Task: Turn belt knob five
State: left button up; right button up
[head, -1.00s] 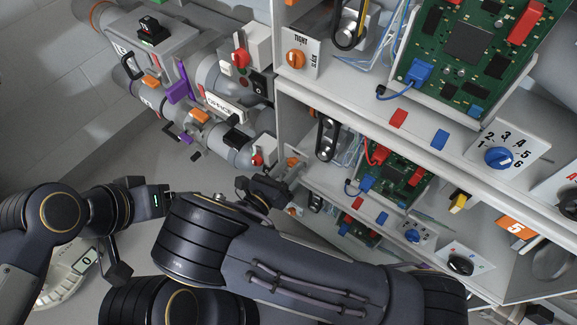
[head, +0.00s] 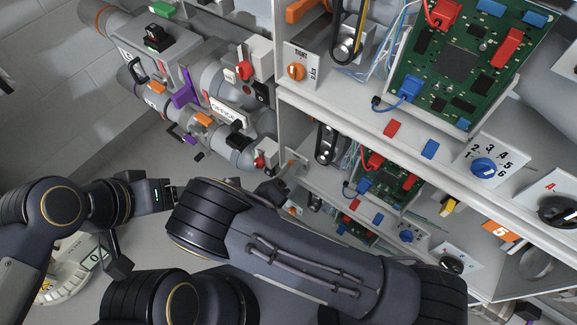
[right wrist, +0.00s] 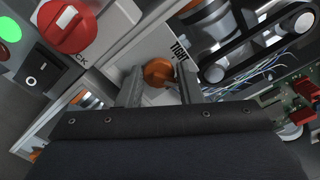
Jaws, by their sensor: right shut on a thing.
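The orange belt knob (right wrist: 158,72) sits on a light panel marked TIGHT in the right wrist view. My right gripper (right wrist: 158,88) is shut on it, one finger on each side. In the head view my right gripper (head: 272,190) reaches the left end of a lower shelf, and my own arm partly hides it. The knob's pointer direction is not clear. My left gripper (head: 118,265) is low at the left, away from the shelves, and its fingers do not show clearly.
An orange label marked 5 (head: 501,231) is on the shelf edge. A belt drive (right wrist: 255,45) and wires stand right of the knob. A red knob (right wrist: 63,25) and a black switch (right wrist: 38,70) are at the left. Another orange knob (head: 296,72) is on the upper shelf.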

jog(key=shift+f+n+p, duration=0.15)
jog(key=shift+n+p, duration=0.5)
jog(key=shift+n, duration=2.25)
jog(key=shift+f+n+p, duration=0.15)
jog(key=shift+n+p, duration=0.5)
jog(key=shift+n, duration=2.25)
jog(key=shift+s, duration=0.1)
jog(key=o, duration=0.6)
jog(key=shift+o, duration=0.2)
jog(key=shift+r, duration=0.15)
